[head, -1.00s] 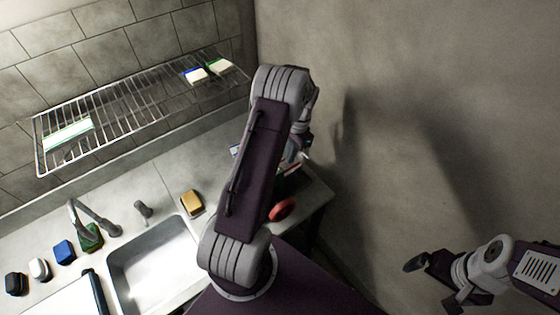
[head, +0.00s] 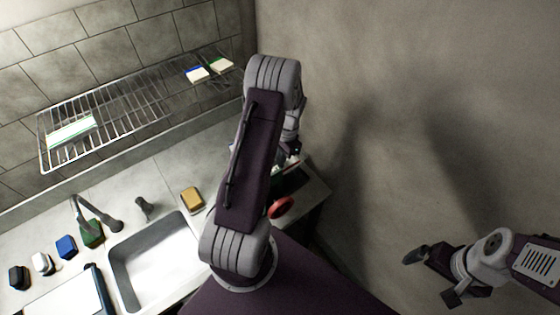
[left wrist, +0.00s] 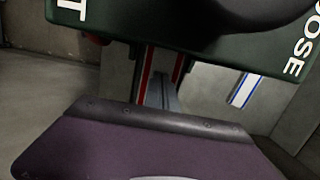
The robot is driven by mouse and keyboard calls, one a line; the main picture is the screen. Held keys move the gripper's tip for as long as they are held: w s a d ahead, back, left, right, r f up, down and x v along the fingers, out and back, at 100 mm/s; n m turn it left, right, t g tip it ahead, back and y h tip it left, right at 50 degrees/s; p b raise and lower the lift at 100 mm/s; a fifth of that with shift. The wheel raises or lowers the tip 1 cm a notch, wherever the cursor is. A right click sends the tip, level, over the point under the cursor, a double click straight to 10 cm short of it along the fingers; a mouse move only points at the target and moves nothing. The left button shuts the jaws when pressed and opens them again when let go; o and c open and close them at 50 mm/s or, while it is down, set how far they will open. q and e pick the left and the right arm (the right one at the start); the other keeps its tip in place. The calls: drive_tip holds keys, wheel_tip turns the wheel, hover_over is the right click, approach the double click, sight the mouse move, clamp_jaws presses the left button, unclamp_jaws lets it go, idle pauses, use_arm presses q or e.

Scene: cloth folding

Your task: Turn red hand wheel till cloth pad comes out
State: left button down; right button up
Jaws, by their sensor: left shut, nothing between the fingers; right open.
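The red hand wheel (head: 281,207) shows in the head view at the counter's right end, just right of my left arm. A dark green box with white letters (left wrist: 130,14) fills the top of the left wrist view; in the head view a dark box (head: 291,181) is partly hidden behind my arm. My left gripper (left wrist: 160,92) is shut and empty, below the box in the wrist view; my own arm hides most of it in the head view. A white pad with a blue stripe (left wrist: 243,90) is at its right. My right gripper (head: 432,278) is open and empty, by the right wall.
A wire rack (head: 105,112) with several pads hangs on the tiled wall. A sink (head: 155,262), tap (head: 97,214), yellow sponge (head: 192,199) and several small coloured blocks are on the counter left of my arm. The wall stands close on the right.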

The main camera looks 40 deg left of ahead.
sight(292, 159)
use_arm(q)
drive_tip(key=shift+w+d+f, duration=0.2)
drive_tip(key=shift+w+d, duration=0.05)
drive_tip(key=shift+w, duration=0.3)
drive_tip(key=shift+w+d+f, duration=0.15)
drive_tip(key=shift+w+d, duration=0.1)
drive_tip(key=shift+w, duration=0.3)
drive_tip(key=shift+d, duration=0.15)
drive_tip(key=shift+s+r, duration=0.1)
drive_tip(key=shift+s, duration=0.05)
drive_tip(key=shift+a+r+p, duration=0.35)
drive_tip(key=shift+r+p, duration=0.4)
drive_tip(key=shift+p, duration=0.05)
drive_tip(key=shift+w+a+f, duration=0.1)
drive_tip(key=shift+w+f, duration=0.1)
drive_tip(key=shift+w, duration=0.05)
drive_tip(key=shift+w+r, duration=0.15)
drive_tip(key=shift+w+d, duration=0.25)
drive_tip(key=w+b, duration=0.2)
drive_tip(key=shift+w+d, duration=0.3)
drive_tip(key=shift+w, duration=0.05)
drive_tip(key=w+d+b, duration=0.2)
drive_tip(key=w, duration=0.5)
drive_tip(key=shift+w+d+r, duration=0.15)
drive_tip(key=shift+w+r, duration=0.1)
drive_tip(key=shift+w, duration=0.15)
use_arm(e)
drive_tip(key=w+f, duration=0.2)
drive_tip(key=f, duration=0.1)
drive_tip(key=shift+f, duration=0.2)
